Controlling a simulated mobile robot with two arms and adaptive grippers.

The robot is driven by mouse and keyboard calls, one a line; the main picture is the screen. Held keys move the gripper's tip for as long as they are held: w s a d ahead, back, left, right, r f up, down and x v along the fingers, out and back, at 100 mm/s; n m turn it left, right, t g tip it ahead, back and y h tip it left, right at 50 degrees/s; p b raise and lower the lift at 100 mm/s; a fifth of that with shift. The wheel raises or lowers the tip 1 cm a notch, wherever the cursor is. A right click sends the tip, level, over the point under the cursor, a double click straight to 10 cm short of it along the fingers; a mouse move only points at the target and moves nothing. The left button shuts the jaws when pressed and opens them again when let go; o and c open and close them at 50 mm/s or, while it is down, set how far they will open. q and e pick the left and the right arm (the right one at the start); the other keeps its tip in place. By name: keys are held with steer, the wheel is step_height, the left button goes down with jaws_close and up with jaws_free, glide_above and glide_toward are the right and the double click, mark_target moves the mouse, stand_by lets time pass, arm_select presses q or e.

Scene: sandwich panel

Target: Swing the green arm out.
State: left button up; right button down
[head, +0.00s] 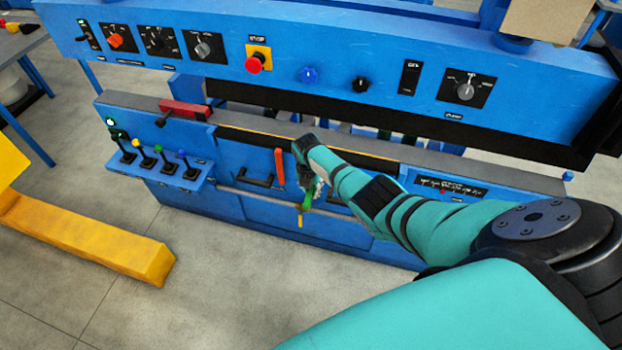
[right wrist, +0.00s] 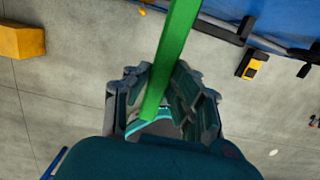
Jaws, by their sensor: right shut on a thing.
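The green arm (head: 307,198) is at the front of the blue machine, small and partly hidden by my right gripper (head: 312,180) in the head view. In the right wrist view it is a long green bar (right wrist: 174,55). The bar runs from the top edge down between the two fingers of my right gripper (right wrist: 160,92), which is shut on it. The bar's lower end shows between the fingers. My left gripper is in neither view.
A red handle (head: 279,166) and a black handle (head: 256,178) are left of the gripper on the machine front. Several small levers stand on a blue shelf (head: 178,181) farther left. A yellow beam (head: 92,236) lies at left.

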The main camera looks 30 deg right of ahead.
steer(key=shift+w+d+r+g+y+b, duration=0.15)
steer(key=shift+r+g+y+b, duration=0.45)
steer(key=shift+r, duration=0.45)
steer(key=c, duration=1.2)
jaws_free()
steer(key=shift+o, duration=0.2)
step_height(320, 180, up, 12)
